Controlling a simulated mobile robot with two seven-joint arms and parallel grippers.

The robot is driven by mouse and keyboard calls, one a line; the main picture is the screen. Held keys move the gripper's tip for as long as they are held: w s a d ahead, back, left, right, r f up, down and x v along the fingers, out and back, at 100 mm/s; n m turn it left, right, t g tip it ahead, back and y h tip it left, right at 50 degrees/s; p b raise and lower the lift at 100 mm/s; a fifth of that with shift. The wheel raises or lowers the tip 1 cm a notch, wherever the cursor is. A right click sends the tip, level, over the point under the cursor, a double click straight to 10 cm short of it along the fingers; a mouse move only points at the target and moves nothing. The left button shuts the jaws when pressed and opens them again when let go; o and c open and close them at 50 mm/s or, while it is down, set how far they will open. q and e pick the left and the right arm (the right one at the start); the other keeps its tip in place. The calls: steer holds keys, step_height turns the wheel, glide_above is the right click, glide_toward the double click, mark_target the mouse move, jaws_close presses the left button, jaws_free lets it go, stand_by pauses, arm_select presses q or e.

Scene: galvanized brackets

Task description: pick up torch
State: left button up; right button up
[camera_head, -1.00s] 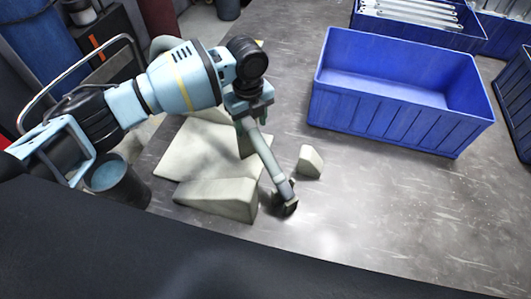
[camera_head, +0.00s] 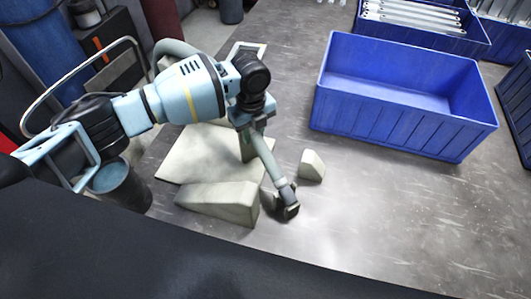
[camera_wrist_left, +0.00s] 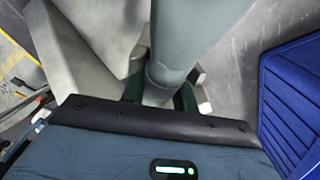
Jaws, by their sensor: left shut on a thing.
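The torch (camera_head: 267,158) is a grey-green tube with a dark, wider head at its lower end. It hangs tilted from my left gripper (camera_head: 249,126), its head pointing down toward the front of the table. I cannot tell whether the head touches the table. In the left wrist view the torch (camera_wrist_left: 174,62) runs between the dark green fingers of my left gripper (camera_wrist_left: 160,93), which is shut on it. The gripper and wrist hide the torch's upper end. My right gripper is not in view.
Pale angular blocks lie close around the torch: a wedge (camera_head: 220,202) in front, a flat slab (camera_head: 190,160) at left and a small block (camera_head: 312,165) at right. A blue bin (camera_head: 395,125) stands at right, with parts bins behind. The front right table is clear.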

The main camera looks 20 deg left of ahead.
arm_select(q)
steer(key=shift+r, duration=0.2)
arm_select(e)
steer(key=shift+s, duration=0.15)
